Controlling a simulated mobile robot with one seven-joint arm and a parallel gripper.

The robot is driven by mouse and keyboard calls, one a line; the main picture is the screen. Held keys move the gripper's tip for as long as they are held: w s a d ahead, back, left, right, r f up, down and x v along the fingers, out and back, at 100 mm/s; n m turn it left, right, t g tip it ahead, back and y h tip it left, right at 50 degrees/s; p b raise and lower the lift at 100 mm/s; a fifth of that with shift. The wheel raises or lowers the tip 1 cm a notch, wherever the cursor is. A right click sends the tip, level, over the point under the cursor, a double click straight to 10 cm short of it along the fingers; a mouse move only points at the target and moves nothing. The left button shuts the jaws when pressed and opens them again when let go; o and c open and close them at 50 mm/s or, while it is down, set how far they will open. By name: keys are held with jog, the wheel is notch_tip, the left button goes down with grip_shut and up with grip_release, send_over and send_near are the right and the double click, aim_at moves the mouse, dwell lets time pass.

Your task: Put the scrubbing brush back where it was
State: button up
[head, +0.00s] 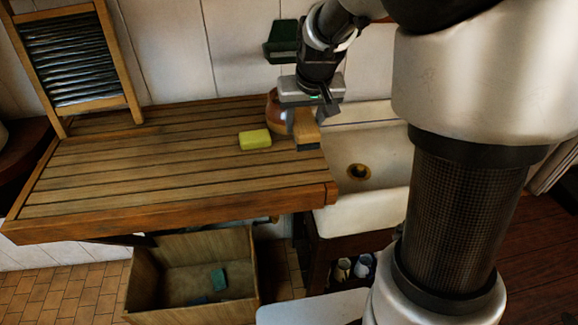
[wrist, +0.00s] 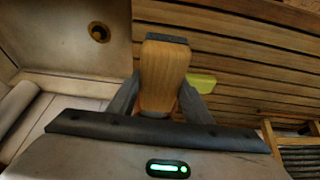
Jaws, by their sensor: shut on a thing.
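My gripper (head: 303,108) is shut on the scrubbing brush (head: 307,131), a pale wooden block with a dark band of bristles at its lower end. In the wrist view the brush (wrist: 163,68) stands between the two fingers, with its dark end away from the palm. In the head view it is at the right end of the slatted draining board (head: 120,176), close to the sink. I cannot tell whether its bristles touch the board. A brown jar (head: 273,113) stands just behind it, partly hidden.
A yellow sponge (head: 255,139) lies on the board left of the brush. The white sink (head: 348,205) is to the right. A dark green holder (head: 282,42) is on the wall. A washboard (head: 68,62) leans at the left. A wooden crate (head: 146,282) stands below. The board's left half is clear.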

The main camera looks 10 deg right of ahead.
jog(key=shift+a+f, duration=0.1)
notch_tip(320, 180, down, 10)
jog(key=shift+r, duration=0.15)
dwell(0.4)
jog(key=shift+f+b, duration=0.2)
jog(key=shift+b, duration=0.2)
jog(key=o, duration=1.2)
jog(key=shift+o, duration=0.2)
